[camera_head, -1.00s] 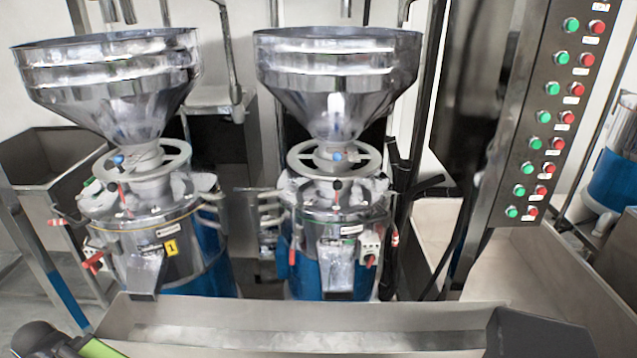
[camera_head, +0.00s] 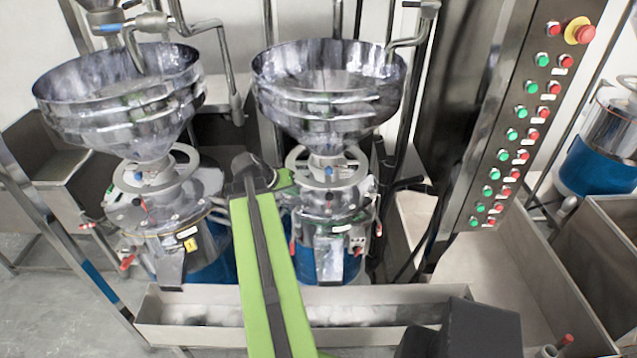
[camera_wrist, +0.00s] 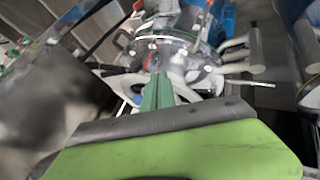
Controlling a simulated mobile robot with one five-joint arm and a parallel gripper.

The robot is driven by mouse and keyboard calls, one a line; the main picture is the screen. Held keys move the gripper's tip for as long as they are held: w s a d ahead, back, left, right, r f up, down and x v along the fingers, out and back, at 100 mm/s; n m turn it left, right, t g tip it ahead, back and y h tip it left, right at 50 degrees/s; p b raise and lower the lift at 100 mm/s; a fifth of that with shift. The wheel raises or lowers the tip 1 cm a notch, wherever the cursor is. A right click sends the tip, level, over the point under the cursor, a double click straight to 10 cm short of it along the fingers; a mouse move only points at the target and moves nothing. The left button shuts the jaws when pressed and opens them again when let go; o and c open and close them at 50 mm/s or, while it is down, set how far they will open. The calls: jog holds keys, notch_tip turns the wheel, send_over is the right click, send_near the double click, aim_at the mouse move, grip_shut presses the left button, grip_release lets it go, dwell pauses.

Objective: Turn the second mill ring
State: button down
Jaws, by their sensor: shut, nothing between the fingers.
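The second mill ring (camera_head: 346,184) is a pale grey handwheel under the right hopper, around the mill's neck. My gripper (camera_head: 287,179) is at the ring's left side in the head view, with its tips hard to make out. In the wrist view my gripper (camera_wrist: 158,92) shows its green fingers shut together with nothing between them. Their tips overlap a pale ring-like part (camera_wrist: 205,83) in that view. I cannot tell whether they touch it. My arm hides part of the space between the two mills.
The first mill's ring (camera_head: 152,190) and hopper (camera_head: 120,105) stand to the left. The right hopper (camera_head: 325,95) overhangs the second ring. A steel trough (camera_head: 205,333) runs in front. A button panel (camera_head: 515,130) stands to the right.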

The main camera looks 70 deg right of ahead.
jog(key=s+d+f+b, duration=0.5)
jog(key=d+f+b, duration=0.2)
jog(key=shift+s+d+f, duration=0.2)
jog(key=shift+s+d, duration=0.15)
jog(key=shift+s, duration=0.05)
